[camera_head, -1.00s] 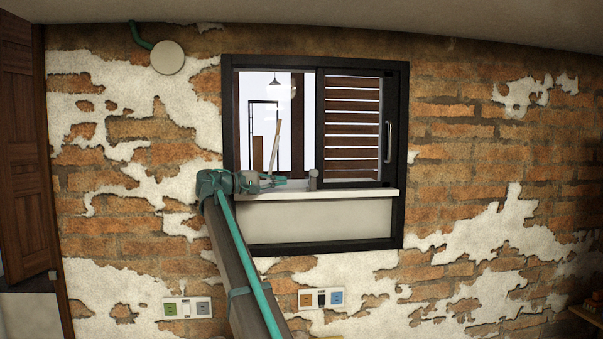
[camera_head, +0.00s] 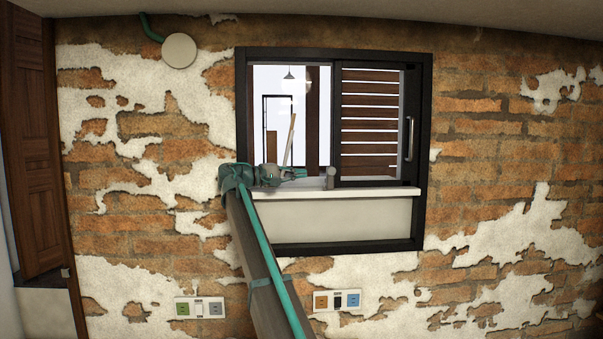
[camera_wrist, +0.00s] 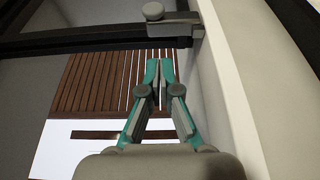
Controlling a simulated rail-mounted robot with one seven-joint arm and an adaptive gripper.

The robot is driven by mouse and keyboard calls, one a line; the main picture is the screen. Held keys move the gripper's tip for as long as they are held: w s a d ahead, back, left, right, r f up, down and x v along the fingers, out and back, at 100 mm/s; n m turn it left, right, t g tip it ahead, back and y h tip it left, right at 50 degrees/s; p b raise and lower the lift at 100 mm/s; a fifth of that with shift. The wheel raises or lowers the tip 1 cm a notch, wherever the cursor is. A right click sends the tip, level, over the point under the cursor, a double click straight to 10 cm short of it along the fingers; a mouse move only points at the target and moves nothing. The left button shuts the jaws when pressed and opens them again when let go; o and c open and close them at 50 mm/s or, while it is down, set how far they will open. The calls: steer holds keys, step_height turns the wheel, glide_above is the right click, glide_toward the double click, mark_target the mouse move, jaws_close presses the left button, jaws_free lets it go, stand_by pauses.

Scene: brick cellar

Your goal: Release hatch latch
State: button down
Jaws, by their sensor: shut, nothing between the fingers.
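The hatch (camera_head: 425,150) is a dark-framed wall opening with a pale sill. Its right half is covered by a slatted wooden panel with a vertical handle (camera_head: 408,138). The latch (camera_head: 330,175) is a small grey piece low at the middle of the frame, just above the sill. In the wrist view the latch (camera_wrist: 170,29) shows a rounded knob and a block against a dark rail. My gripper (camera_head: 303,173) is at the sill, just left of the latch. In the wrist view my gripper (camera_wrist: 160,64) has its teal fingertips together, empty, and short of the latch.
The pale sill (camera_head: 345,193) runs close along my gripper's side. The left half of the hatch is open to a bright room. Brick wall surrounds it, with socket plates (camera_head: 337,300) below and a round white cover (camera_head: 179,50) at upper left. A wooden door (camera_head: 35,140) stands far left.

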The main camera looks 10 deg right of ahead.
mark_target(330, 178)
steer(key=p+x, duration=0.2)
steer(key=x, duration=0.4)
steer(key=shift+w+d+r+p, duration=0.1)
steer(key=shift+d+r+p, duration=0.05)
steer(key=shift+d+p, duration=0.25)
steer(key=shift+w+d, duration=0.3)
steer(key=shift+d, duration=0.3)
steer(key=shift+s+d+f, duration=0.1)
steer(key=shift+d+f, duration=0.05)
steer(key=shift+f, duration=0.1)
